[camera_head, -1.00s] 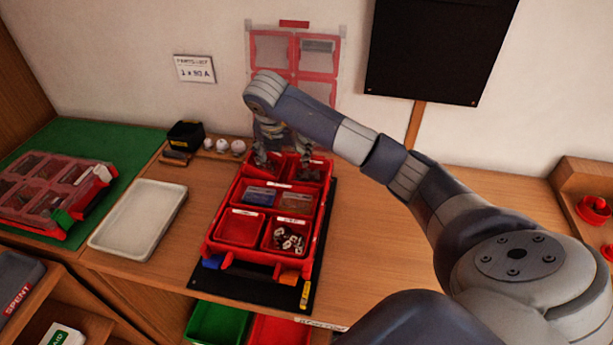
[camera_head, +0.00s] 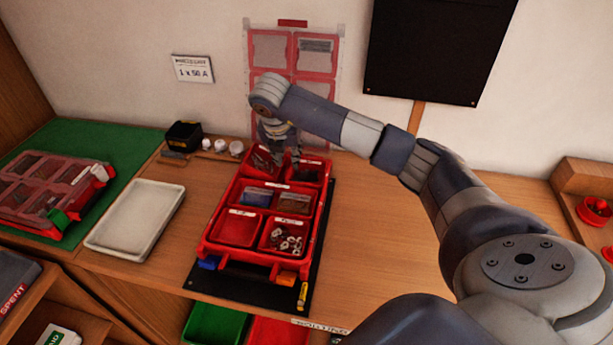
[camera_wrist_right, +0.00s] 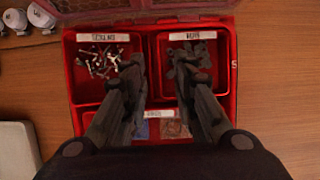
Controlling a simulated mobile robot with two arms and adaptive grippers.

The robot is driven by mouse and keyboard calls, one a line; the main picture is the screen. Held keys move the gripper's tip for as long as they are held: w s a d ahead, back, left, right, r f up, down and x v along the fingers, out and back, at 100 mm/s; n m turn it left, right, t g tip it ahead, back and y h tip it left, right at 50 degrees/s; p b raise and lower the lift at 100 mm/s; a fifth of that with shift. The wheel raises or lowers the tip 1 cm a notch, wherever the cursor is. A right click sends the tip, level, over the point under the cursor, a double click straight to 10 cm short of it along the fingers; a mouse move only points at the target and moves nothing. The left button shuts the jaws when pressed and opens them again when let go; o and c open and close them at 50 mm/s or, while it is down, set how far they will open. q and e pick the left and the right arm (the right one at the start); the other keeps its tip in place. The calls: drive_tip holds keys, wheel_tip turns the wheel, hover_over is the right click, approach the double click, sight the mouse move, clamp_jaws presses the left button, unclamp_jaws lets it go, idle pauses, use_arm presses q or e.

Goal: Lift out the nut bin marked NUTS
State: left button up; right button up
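A red parts case (camera_head: 208,250) holds several red bins. In the right wrist view, a far right bin (camera_wrist_right: 229,75) holds dark pieces, and its blurred label looks like NUTS. The far left bin (camera_wrist_right: 72,85) beside it holds silvery screws. My right gripper (camera_wrist_right: 158,65) points down over these two bins, fingers apart, one each side of the wall between them. It shows from behind in the head view (camera_head: 280,140). I see nothing held. Whether the fingertips touch the wall is unclear. My left gripper is not in view.
A pale empty tray (camera_head: 135,215) lies left of the case. A black box (camera_head: 184,135) and white knobs (camera_head: 221,146) stand behind. A clear-lidded red case (camera_head: 45,190) sits on a green mat (camera_head: 105,140). The wooden bench right of the case is clear.

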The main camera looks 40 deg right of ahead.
sight(289, 171)
drive_tip(key=x, duration=0.1)
drive_tip(key=p+x, duration=0.2)
drive_tip(key=x, duration=0.1)
drive_tip(key=shift+s+a+f, duration=0.2)
drive_tip(key=shift+a+f, duration=0.05)
drive_tip(key=shift+a, duration=0.1)
drive_tip(key=shift+w+f, duration=0.1)
drive_tip(key=shift+f, duration=0.25)
drive_tip(key=shift+w+d+f, duration=0.1)
drive_tip(key=shift+d+f, duration=0.05)
drive_tip(key=shift+f, duration=0.1)
drive_tip(key=shift+f, duration=0.15)
drive_tip(key=shift+c, duration=0.6)
clamp_jaws()
